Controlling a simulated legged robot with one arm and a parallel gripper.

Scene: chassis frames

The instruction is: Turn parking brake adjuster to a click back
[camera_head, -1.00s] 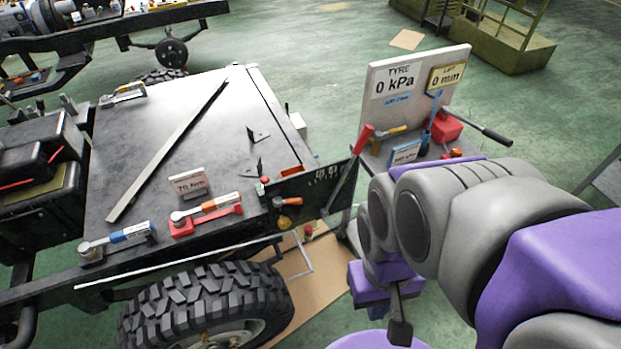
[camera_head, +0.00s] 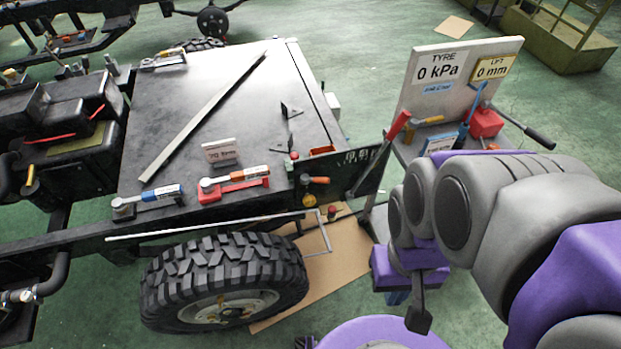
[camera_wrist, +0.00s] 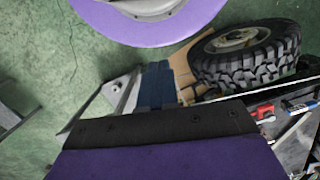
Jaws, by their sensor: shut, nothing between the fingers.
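I cannot single out the parking brake adjuster for sure. A black panel (camera_head: 350,180) at the chassis corner carries an orange-handled part (camera_head: 317,180) and a small red knob (camera_head: 294,155). The chassis wheel (camera_head: 225,283) stands below; it also shows upper right in the wrist view (camera_wrist: 245,58). My gripper (camera_head: 418,318) hangs low, right of the wheel and apart from it. It is shut and holds nothing.
The bench top (camera_head: 215,120) bears a long bar, a red-and-white wrench (camera_head: 235,184) and a blue-handled wrench (camera_head: 148,200). A thin pale rod (camera_head: 210,229) runs above the wheel. A tyre gauge stand (camera_head: 440,75) is behind my arm. Cardboard (camera_head: 345,260) lies beside the wheel.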

